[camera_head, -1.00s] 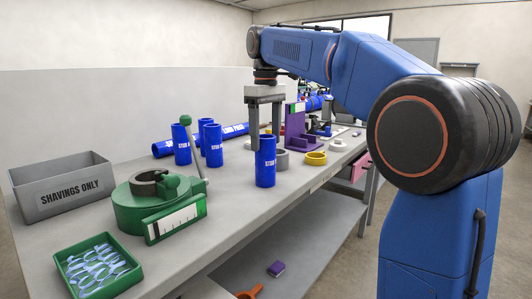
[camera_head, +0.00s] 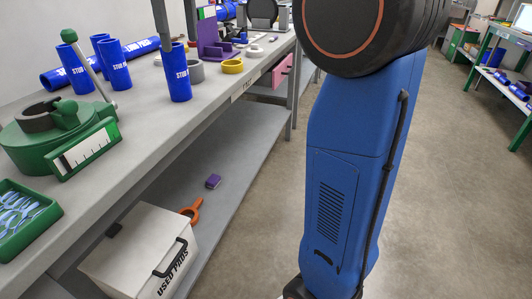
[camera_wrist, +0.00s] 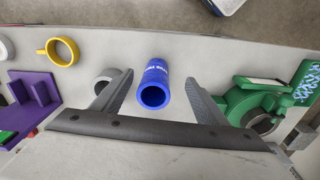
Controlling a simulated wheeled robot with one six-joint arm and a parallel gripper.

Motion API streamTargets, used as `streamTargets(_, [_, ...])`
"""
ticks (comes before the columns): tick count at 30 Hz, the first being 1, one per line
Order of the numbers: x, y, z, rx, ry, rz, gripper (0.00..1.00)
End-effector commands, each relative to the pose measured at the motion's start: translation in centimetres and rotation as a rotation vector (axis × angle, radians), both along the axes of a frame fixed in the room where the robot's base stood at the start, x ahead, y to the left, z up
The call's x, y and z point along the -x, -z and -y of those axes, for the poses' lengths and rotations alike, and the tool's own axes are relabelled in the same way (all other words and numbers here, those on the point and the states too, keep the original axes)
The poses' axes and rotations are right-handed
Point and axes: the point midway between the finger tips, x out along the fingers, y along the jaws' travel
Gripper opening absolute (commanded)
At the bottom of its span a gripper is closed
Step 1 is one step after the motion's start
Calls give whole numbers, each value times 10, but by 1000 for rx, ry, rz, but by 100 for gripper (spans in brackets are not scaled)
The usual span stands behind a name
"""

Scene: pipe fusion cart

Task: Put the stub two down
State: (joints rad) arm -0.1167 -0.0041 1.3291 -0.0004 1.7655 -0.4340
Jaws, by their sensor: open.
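A blue stub (camera_head: 178,74) stands upright near the front edge of the bench; its lettering is too small to read fully. My gripper (camera_wrist: 159,80) is open, with one finger on each side of this stub (camera_wrist: 154,84) in the wrist view and a gap at both sides. In the head view only part of a finger (camera_head: 162,22) shows, just behind the stub's top; the rest is above the frame. Several other blue stubs (camera_head: 114,66) stand further back on the left.
Beside the stub are a grey ring (camera_head: 196,72) and a yellow ring (camera_head: 232,66), with a purple stand (camera_head: 212,42) behind. Left are a green clamp tool (camera_head: 45,145) and a green tray (camera_head: 22,222). A used-pads box (camera_head: 140,250) sits below the bench.

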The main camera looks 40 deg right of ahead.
Motion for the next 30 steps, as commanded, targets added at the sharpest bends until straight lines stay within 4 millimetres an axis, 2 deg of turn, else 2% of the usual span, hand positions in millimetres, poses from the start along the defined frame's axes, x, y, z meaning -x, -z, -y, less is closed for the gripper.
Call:
streamTargets(1, [14,6,4,-3,20,14,67])
streamTargets(8, [73,50,21,-19,132,86,67])
streamTargets(14, [126,99,34,-36,227,149,67])
streamTargets(20, [180,158,44,-58,325,212,67])
streamTargets(30, [264,272,57,-101,477,314,67])
